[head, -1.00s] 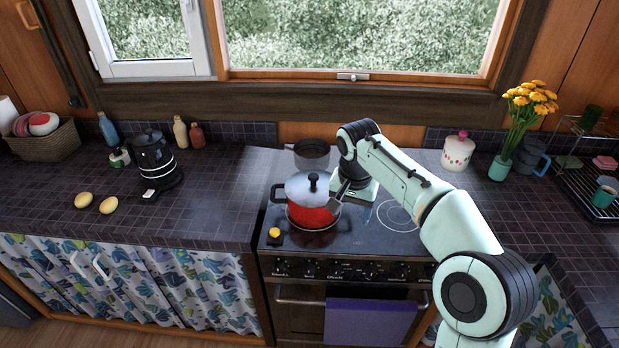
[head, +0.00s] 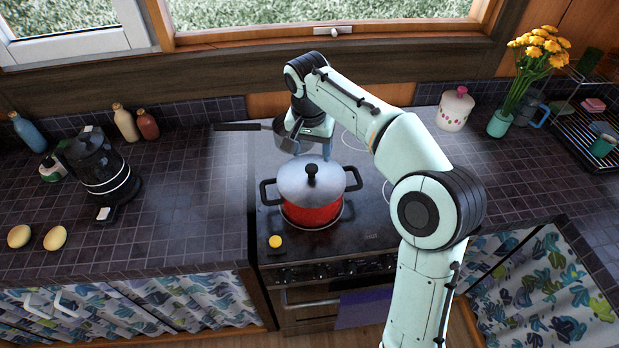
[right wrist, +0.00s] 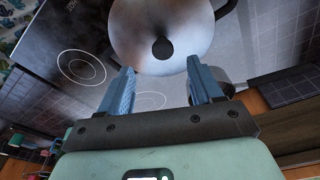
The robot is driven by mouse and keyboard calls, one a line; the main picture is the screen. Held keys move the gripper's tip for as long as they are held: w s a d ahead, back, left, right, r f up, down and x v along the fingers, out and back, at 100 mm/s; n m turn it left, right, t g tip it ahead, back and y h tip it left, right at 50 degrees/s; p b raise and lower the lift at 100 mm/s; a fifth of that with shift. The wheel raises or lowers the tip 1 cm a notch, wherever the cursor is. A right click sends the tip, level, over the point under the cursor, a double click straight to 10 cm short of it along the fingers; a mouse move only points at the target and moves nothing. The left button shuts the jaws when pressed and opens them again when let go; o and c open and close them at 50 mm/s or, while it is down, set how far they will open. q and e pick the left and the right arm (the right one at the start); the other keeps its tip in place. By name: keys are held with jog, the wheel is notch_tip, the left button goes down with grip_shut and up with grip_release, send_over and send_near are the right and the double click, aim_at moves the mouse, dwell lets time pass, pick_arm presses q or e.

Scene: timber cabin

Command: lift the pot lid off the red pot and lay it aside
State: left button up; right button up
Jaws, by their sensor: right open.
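The red pot (head: 312,214) stands on the front left of the stove, with black side handles. Its grey metal lid (head: 290,183) with a black knob (head: 311,174) sits on top of it. My right gripper (head: 311,149) is above and behind the pot, pointing down, its fingers partly hidden by my arm. In the right wrist view my right gripper (right wrist: 158,85) is open and empty, with the lid (right wrist: 130,30) and its knob (right wrist: 162,48) just beyond the fingertips. My left gripper is not in view.
A dark saucepan (head: 270,130) stands behind the pot. A yellow round thing (head: 275,241) lies at the stove's front left. A black kettle (head: 100,168) stands on the left counter (head: 190,200), whose stretch beside the stove is clear. A white jar (head: 455,110) stands at right.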

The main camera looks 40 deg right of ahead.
aim_at(312, 167)
jog(key=f, duration=0.2)
jog(key=w+f, duration=0.1)
jog(key=f, duration=0.2)
jog(key=d+f, duration=0.1)
jog(key=f, duration=0.2)
jog(key=shift+w+f+b, duration=0.2)
jog(key=shift+f+b, duration=0.05)
jog(key=shift+b, duration=0.1)
jog(key=shift+r, duration=0.1)
grip_shut()
